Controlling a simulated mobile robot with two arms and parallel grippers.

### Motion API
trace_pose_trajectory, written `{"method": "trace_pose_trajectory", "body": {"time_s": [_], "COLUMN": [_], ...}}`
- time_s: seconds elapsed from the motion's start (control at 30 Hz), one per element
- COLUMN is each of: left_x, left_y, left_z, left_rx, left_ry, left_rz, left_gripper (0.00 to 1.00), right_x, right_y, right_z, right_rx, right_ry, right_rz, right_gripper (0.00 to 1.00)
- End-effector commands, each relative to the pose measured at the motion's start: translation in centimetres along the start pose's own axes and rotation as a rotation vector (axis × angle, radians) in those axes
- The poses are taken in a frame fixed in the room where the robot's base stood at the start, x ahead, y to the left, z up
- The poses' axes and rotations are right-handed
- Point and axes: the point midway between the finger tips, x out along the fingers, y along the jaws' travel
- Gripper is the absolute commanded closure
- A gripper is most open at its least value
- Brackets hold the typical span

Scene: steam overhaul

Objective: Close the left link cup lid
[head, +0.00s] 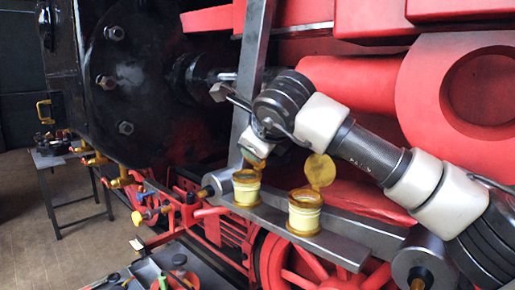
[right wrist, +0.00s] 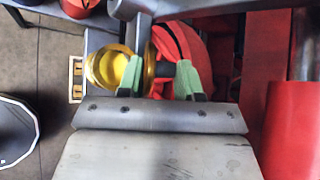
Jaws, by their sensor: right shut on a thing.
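The left link cup (head: 246,190) is a brass-yellow cup standing upright on a grey metal bar. Its brass lid (head: 252,161) stands raised at the cup's rear, partly hidden by my right gripper (head: 259,150). The shiny cup (right wrist: 106,68) lies just left of the fingers there. My left gripper is not in view.
A second brass cup (head: 304,215) with its lid (head: 320,172) raised stands to the right on the same bar (head: 345,246). A slanted grey rod (head: 253,65) rises behind my gripper. Red engine parts crowd the right. A small table (head: 62,158) stands far left.

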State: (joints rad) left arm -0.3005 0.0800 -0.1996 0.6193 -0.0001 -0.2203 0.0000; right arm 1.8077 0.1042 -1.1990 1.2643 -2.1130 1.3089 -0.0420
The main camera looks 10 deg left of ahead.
Motion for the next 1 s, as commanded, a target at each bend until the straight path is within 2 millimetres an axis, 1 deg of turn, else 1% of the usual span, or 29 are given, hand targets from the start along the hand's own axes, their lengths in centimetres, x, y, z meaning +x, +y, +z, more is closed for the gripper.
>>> {"method": "trace_pose_trajectory", "body": {"time_s": [0.03, 0.2, 0.23, 0.3, 0.33, 0.57, 0.67, 0.77, 0.87, 1.0], "left_x": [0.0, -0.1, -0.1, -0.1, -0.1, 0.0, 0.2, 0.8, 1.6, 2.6], "left_y": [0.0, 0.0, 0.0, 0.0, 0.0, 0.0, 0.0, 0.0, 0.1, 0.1], "left_z": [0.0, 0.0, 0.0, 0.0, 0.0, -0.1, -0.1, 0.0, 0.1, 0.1], "left_rx": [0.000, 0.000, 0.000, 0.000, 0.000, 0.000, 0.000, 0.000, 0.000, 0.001], "left_ry": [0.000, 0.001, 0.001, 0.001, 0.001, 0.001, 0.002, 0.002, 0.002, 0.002], "left_rz": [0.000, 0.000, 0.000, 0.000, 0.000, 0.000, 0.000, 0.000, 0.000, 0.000], "left_gripper": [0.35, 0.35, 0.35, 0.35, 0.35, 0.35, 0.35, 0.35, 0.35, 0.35], "right_x": [-0.1, -0.1, -0.1, -0.1, -0.1, -0.1, -0.4, -1.5, -3.3, -6.2], "right_y": [-0.3, -0.3, -0.3, -0.3, -0.3, -0.2, -0.1, -0.1, -0.1, -0.1], "right_z": [-0.1, -0.1, -0.1, 0.0, 0.0, 0.0, 0.0, -0.1, -0.2, -0.3], "right_rx": [0.000, 0.000, 0.000, 0.001, 0.001, 0.001, 0.000, 0.000, 0.001, 0.001], "right_ry": [0.002, 0.001, 0.001, 0.001, 0.001, 0.000, -0.002, -0.002, -0.004, -0.002], "right_rz": [-0.007, -0.007, -0.007, -0.006, -0.006, -0.003, -0.004, -0.006, -0.007, -0.007], "right_gripper": [0.89, 0.89, 0.64, 0.53, 0.49, 0.49, 0.49, 0.49, 0.49, 0.49]}}
